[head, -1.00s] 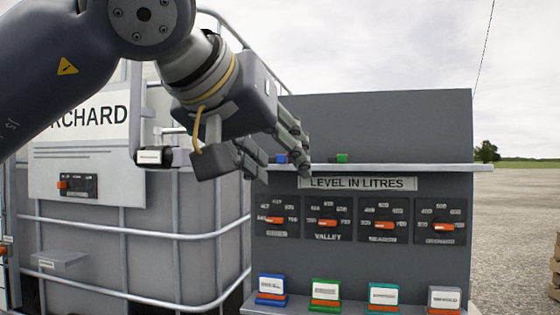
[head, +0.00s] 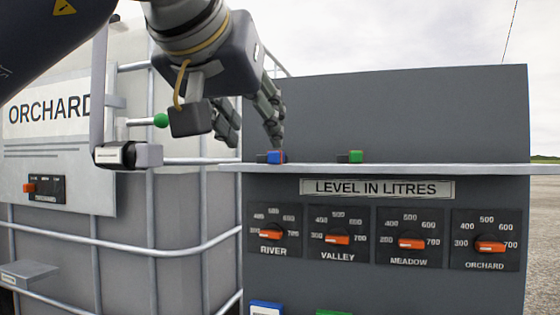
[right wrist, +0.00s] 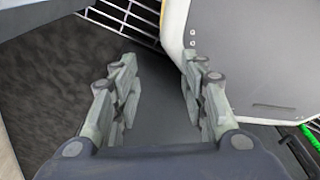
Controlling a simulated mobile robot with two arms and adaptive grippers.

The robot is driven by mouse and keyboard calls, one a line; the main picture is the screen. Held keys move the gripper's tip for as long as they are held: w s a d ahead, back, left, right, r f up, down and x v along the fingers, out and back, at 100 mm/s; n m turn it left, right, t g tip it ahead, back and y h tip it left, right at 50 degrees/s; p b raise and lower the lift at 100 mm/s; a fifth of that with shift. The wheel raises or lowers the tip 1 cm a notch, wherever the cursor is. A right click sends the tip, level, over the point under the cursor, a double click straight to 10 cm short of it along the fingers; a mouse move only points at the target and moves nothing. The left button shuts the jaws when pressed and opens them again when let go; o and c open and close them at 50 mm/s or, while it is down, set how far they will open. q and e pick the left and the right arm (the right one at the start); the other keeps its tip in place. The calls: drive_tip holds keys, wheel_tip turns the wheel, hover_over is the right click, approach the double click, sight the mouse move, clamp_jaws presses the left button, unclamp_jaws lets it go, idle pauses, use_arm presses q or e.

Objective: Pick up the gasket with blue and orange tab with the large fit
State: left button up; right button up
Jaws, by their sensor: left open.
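A small blue piece with a thin orange strip (head: 277,157) sits on the narrow shelf (head: 400,169) in the head view, with a dark part at its left. A green piece (head: 356,156) sits further right on the same shelf. Gasket shapes and sizes are too small to tell. My left gripper (head: 253,137) is open, pointing down just above the shelf. Its right fingertip appears close to the blue piece's top; contact cannot be told. In the right wrist view my right gripper (right wrist: 162,98) is open with nothing between its fingers.
Below the shelf, a grey panel (head: 385,95) carries dials labelled River, Valley, Meadow and Orchard. A caged tank (head: 180,215) stands at the left. Blue (head: 266,308) and green (head: 333,312) tabs show at the bottom edge. The shelf's right part is clear.

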sight(272, 154)
use_arm(q)
drive_tip(key=p+x, duration=0.2)
drive_tip(key=x, duration=0.6)
drive_tip(key=shift+w+d, duration=0.25)
drive_tip(key=shift+w+f, duration=0.1)
drive_tip(key=shift+w, duration=0.3)
use_arm(e)
drive_tip(key=shift+s+a+r, duration=0.25)
drive_tip(key=shift+s+r, duration=0.05)
drive_tip(key=shift+r, duration=0.3)
drive_tip(key=shift+s+a+r, duration=0.25)
drive_tip(key=shift+r, duration=0.3)
use_arm(q)
drive_tip(key=shift+s, duration=0.2)
drive_tip(key=c, duration=0.8)
drive_tip(key=shift+c, duration=0.8)
use_arm(e)
drive_tip(key=shift+s+d, duration=0.25)
drive_tip(key=shift+s, duration=0.15)
